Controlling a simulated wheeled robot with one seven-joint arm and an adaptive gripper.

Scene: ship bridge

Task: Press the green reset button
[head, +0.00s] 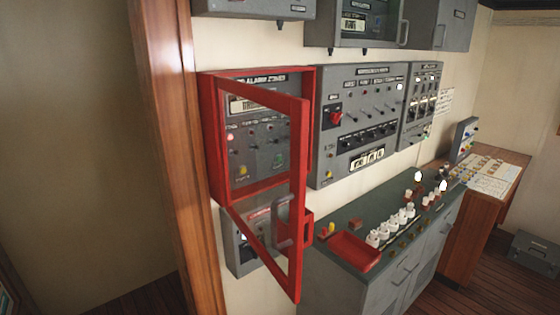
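A grey alarm panel (262,133) with a red surround (309,85) is on the wall at centre left. My gripper is not in view.
A smaller grey box (237,238) is below the alarm panel, partly behind the door. A grey switch panel (365,120) is to the right. A console (335,257) with a red tray (355,250) and several white levers stands below. A wooden post (172,120) is at left.

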